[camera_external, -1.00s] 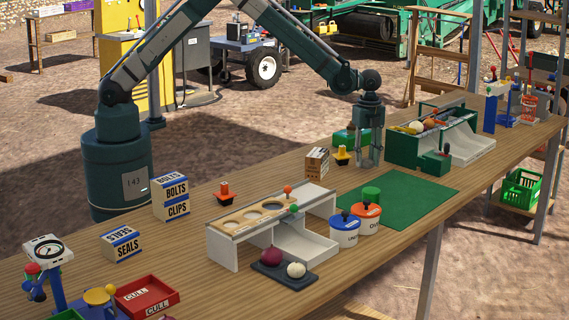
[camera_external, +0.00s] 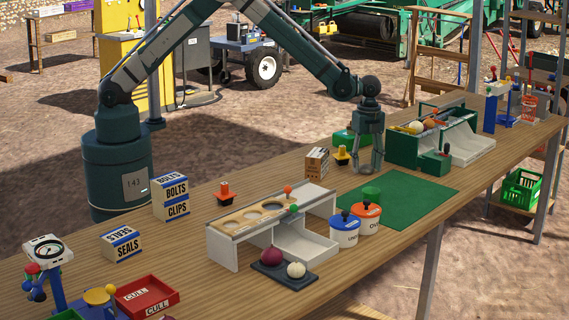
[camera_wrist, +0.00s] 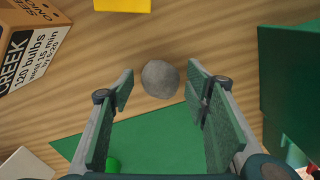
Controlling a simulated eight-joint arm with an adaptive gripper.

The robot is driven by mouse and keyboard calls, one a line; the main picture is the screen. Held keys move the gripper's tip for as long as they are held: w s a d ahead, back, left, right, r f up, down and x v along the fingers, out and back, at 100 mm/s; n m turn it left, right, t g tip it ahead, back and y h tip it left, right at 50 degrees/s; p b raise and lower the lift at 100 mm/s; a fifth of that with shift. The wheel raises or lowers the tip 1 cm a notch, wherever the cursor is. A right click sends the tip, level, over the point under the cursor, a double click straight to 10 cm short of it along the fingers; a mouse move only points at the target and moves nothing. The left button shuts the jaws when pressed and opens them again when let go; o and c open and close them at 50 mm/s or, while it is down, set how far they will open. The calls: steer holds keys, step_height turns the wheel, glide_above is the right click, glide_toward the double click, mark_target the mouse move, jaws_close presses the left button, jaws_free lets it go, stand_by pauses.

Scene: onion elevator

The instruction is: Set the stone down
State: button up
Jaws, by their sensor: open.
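The stone (camera_wrist: 160,78) is a small round grey lump in the wrist view. It appears to lie on the bare wooden bench, just beyond the edge of the green mat (camera_wrist: 165,140). My gripper (camera_wrist: 160,92) is open, with one finger on each side of the stone and visible gaps between them. In the external view my gripper (camera_external: 369,168) points down low over the bench at the back edge of the green mat (camera_external: 420,195).
A cardboard bulb box (camera_external: 317,162) and a yellow-based knob (camera_external: 341,156) stand left of my gripper. The green divided bin (camera_external: 405,150) stands close on the right. The mat's right part is clear.

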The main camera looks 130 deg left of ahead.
mark_target(365, 165)
steer(key=shift+r, duration=0.15)
step_height(365, 165, up, 12)
steer(key=p, duration=0.1)
stand_by(0.6)
stand_by(0.5)
stand_by(0.4)
steer(key=d+r+n+t, duration=0.1)
steer(key=d+r, duration=1.4)
steer(key=d, duration=0.4)
steer(key=s+d+r+n+t+y, duration=0.1)
steer(key=s+d+r, duration=0.25)
steer(key=d, duration=0.45)
steer(key=s+d+r+t, duration=0.1)
steer(key=s+d+r, duration=0.3)
steer(key=d, duration=0.5)
steer(key=s+d+r+n+t, duration=0.1)
steer(key=s+d+r, duration=0.1)
steer(key=s+d, duration=0.45)
steer(key=s+d+r+t, duration=0.1)
steer(key=s+d, duration=0.3)
steer(key=d, duration=0.5)
steer(key=s+d+f+t, duration=0.1)
steer(key=s+d+f, duration=0.1)
steer(key=s+d, duration=0.3)
steer(key=s+d+f+n+t+h, duration=0.1)
steer(key=s+d+f, duration=0.1)
steer(key=s+d, duration=0.3)
steer(key=s, duration=0.3)
steer(key=shift+s+d+f, duration=0.15)
steer(key=shift+f, duration=0.1)
